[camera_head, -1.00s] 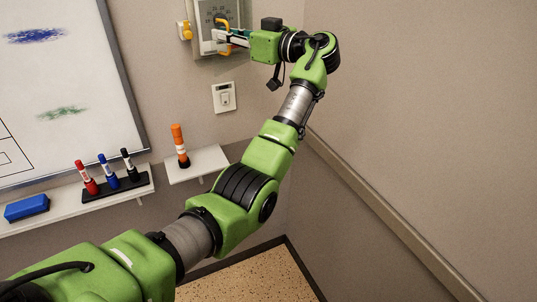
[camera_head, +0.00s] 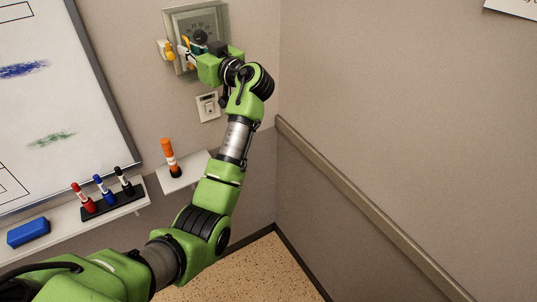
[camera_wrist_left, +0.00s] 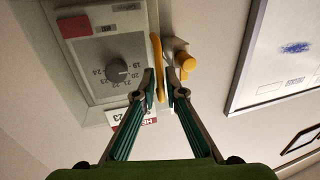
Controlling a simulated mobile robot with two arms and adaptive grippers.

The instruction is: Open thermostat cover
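The thermostat (camera_head: 216,18) is a pale grey wall box with a dark round dial, high on the wall; the wrist view shows its face (camera_wrist_left: 94,72) up close. A yellow handle (camera_head: 186,41) shows just left of the dial; it also shows in the wrist view (camera_wrist_left: 156,52). The clear cover itself is hard to make out. My left gripper (camera_wrist_left: 161,78) has its fingers close together on either side of the handle's end and looks shut on it. In the head view my left gripper (camera_head: 187,50) is partly hidden by its own wrist. My right gripper is out of view.
A yellow knob (camera_wrist_left: 185,63) sits right beside the handle in the wrist view. A switch (camera_head: 208,106) is below the thermostat. A whiteboard (camera_head: 60,95) is at left. The right wall is mostly bare.

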